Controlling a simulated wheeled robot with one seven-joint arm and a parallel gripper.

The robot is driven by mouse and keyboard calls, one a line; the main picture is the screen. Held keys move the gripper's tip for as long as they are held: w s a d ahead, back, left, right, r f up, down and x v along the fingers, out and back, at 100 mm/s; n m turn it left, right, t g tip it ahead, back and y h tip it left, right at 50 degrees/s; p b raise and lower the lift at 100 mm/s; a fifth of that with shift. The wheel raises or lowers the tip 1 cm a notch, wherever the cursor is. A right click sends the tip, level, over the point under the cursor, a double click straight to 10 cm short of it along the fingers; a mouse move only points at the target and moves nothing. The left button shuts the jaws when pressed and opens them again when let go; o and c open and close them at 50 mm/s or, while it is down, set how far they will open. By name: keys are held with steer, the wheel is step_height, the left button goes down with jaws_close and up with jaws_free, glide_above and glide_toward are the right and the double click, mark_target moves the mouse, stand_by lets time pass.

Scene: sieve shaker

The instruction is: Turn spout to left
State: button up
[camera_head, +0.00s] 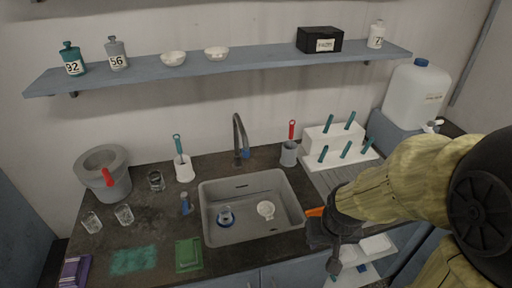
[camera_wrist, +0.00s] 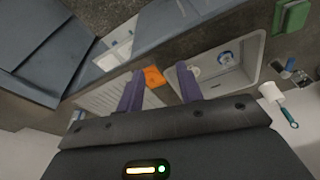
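The dark faucet spout (camera_head: 238,130) rises behind the sink (camera_head: 293,213) at its back middle. It bends over at the top, and its free end hangs forward and slightly to the right. My gripper (camera_head: 335,245) is at the sink's front right, well apart from the spout. In the wrist view my gripper (camera_wrist: 159,88) has its two purple fingers spread with nothing held between them. The sink (camera_wrist: 247,50) is beyond the right finger there. I cannot make out the spout in the wrist view.
An orange item (camera_wrist: 153,77) lies by the sink's right edge. A grey cup with a red-handled brush (camera_head: 289,153) and a white brush holder (camera_head: 184,168) flank the spout. A blue bottle (camera_head: 185,203) stands left of the sink. The shelf (camera_head: 270,62) runs above.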

steer(key=shift+s, duration=0.1)
steer(key=shift+o, duration=1.2)
steer(key=w+a+f+n+t+y+b, duration=0.1)
steer(key=w+a+f+t+b, duration=0.2)
steer(key=w, duration=0.5)
steer(key=w+a+f+n+t+y+b, duration=0.1)
steer(key=w+f+t+b, duration=0.1)
steer(key=w+t+b, duration=0.35)
steer(key=w+a+r+n+t+y+b, duration=0.1)
steer(key=w+a+n+t+y+b, duration=0.2)
steer(key=w+a+t+y, duration=0.2)
steer(key=w+a, duration=0.3)
steer(key=a, duration=0.1)
steer(key=shift+a+r+y, duration=0.15)
steer(key=shift+r+y, duration=0.1)
steer(key=shift+y, duration=0.05)
steer(key=shift+w, duration=0.15)
